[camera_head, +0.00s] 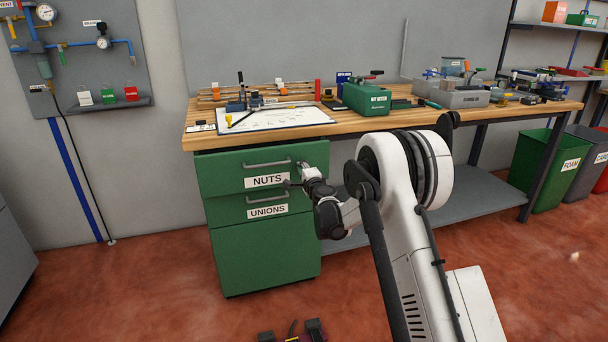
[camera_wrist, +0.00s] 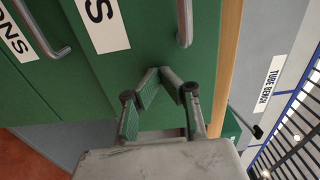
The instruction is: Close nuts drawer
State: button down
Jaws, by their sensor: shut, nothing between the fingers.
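The nuts drawer (camera_head: 222,166) is the top green drawer under the bench, with a white NUTS label (camera_head: 266,180) and a grey bar handle (camera_head: 267,164). In the head view its front looks near flush with the cabinet; I cannot tell if a small gap remains. My gripper (camera_head: 287,184) is at the right part of this front, beside the label. In the wrist view my gripper (camera_wrist: 163,72) is shut and empty, its fingertips at the green drawer front (camera_wrist: 145,35), between label and cabinet edge. I cannot tell if they touch. The handle (camera_wrist: 184,22) is clear of the fingers.
The unions drawer (camera_head: 225,210) lies just below, with its own handle. A grey lower shelf (camera_head: 450,213) is to the right. Red floor in front is mostly open.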

aim_at(297, 160)
jog(key=shift+w, duration=0.2)
jog(key=shift+x, duration=2.5)
jog(key=shift+r, duration=0.1)
